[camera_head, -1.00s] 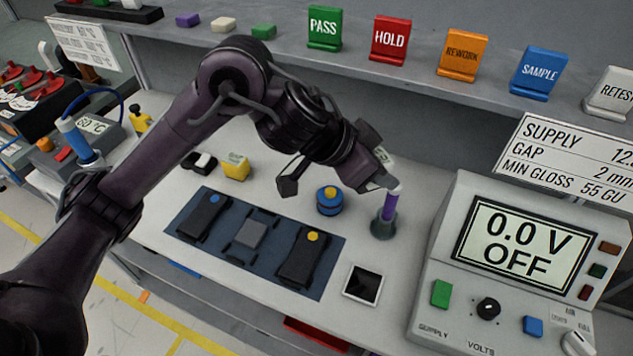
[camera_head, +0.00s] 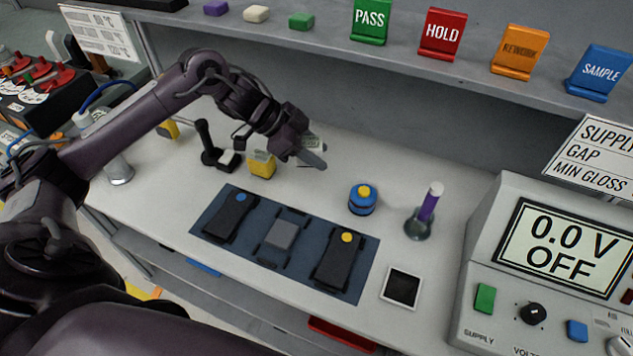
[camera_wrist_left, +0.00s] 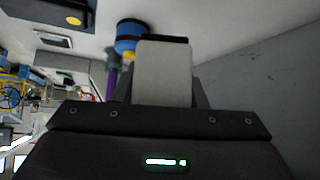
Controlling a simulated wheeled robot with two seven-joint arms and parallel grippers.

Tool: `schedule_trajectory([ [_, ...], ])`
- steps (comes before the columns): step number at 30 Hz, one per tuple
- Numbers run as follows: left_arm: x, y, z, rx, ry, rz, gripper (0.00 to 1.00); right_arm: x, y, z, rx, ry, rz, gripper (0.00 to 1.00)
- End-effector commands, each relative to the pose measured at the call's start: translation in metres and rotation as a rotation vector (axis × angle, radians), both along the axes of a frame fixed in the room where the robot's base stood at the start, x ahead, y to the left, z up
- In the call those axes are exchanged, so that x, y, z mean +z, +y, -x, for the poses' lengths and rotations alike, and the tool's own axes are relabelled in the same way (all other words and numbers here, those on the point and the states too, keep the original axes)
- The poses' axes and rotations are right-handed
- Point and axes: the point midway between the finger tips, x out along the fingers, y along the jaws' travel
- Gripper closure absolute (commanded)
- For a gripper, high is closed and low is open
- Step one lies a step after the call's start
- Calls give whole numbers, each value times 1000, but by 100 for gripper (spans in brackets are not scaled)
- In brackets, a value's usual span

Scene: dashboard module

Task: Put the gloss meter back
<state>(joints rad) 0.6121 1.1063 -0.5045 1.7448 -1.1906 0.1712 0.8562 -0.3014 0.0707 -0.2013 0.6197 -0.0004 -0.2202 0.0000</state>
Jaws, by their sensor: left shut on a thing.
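My left gripper (camera_head: 313,157) is above the bench, to the right of a yellow block and behind the dark blue mat. It is shut on a pale grey, box-shaped thing with a small marked face, which looks like the gloss meter (camera_head: 309,142). In the left wrist view the pale block (camera_wrist_left: 163,75) sits between the fingers, with a dark edge at its far end. It appears to be held clear of the bench top. Part of it is hidden by the gripper. My right gripper is not in view.
A blue pot (camera_head: 362,201) and a grey cup (camera_head: 418,226) with a purple stick stand to the right. A black stand (camera_head: 214,154) and the yellow block (camera_head: 262,165) stand left. The mat (camera_head: 250,250) holds dark modules. A shelf (camera_head: 330,45) overhangs behind.

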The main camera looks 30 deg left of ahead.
Motion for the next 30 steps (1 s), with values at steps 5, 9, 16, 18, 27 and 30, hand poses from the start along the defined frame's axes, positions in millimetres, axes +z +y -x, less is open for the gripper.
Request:
schedule_trajectory([
  [5,-34,0,1,1,6,1,88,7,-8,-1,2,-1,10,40],
  [9,-48,-1,0,1,2,0,88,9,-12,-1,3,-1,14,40],
  [16,-73,-1,1,1,4,1,88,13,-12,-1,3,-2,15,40],
  [18,-82,-1,1,1,4,1,88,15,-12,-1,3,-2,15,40],
  [27,-88,-1,0,1,1,-1,88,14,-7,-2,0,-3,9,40],
  [30,-91,-1,0,1,1,-1,88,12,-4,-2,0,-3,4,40],
])
